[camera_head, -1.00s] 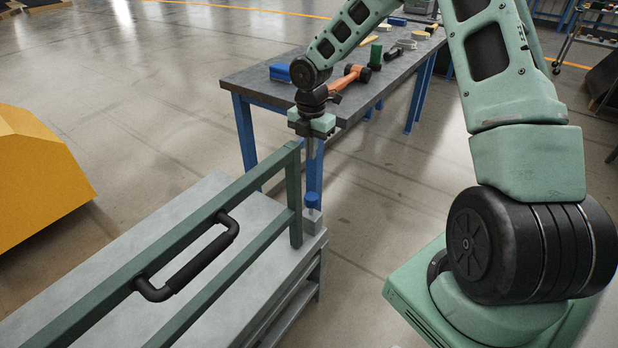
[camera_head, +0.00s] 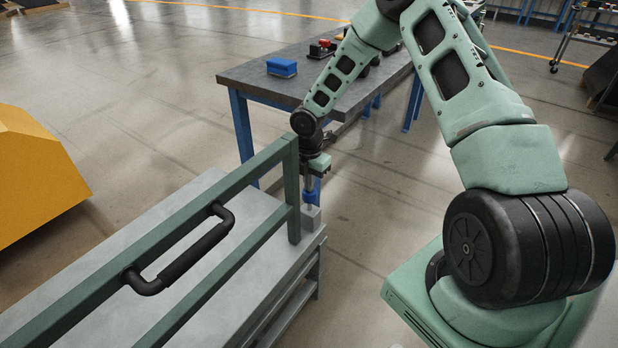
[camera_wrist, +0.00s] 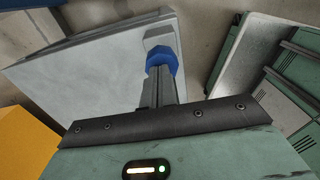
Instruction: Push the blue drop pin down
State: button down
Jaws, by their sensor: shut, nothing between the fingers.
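The blue drop pin (camera_head: 310,195) stands upright in a small grey block (camera_head: 311,216) at the right end of the grey bench, beside the green gate post. My gripper (camera_head: 311,183) points straight down above it, its fingers shut and empty, with the tips at or very near the pin's blue top. In the wrist view the blue pin head (camera_wrist: 161,59) shows just beyond the tips of my shut fingers (camera_wrist: 160,76). The fingers partly cover the pin head there, so I cannot tell for sure whether they touch it.
A green frame gate (camera_head: 215,205) with a black handle (camera_head: 185,255) runs along the grey bench (camera_head: 60,305), close to the left of my gripper. A dark-topped table (camera_head: 250,78) with blue legs stands behind, holding a blue block (camera_head: 282,67). A yellow box (camera_head: 35,175) is at far left.

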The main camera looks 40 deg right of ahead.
aim_at(309, 195)
notch_tip(309, 195, down, 5)
jog(key=shift+r+b, duration=0.2)
jog(key=shift+b, duration=0.75)
jog(key=shift+s+f, duration=0.1)
jog(key=shift+f, duration=0.05)
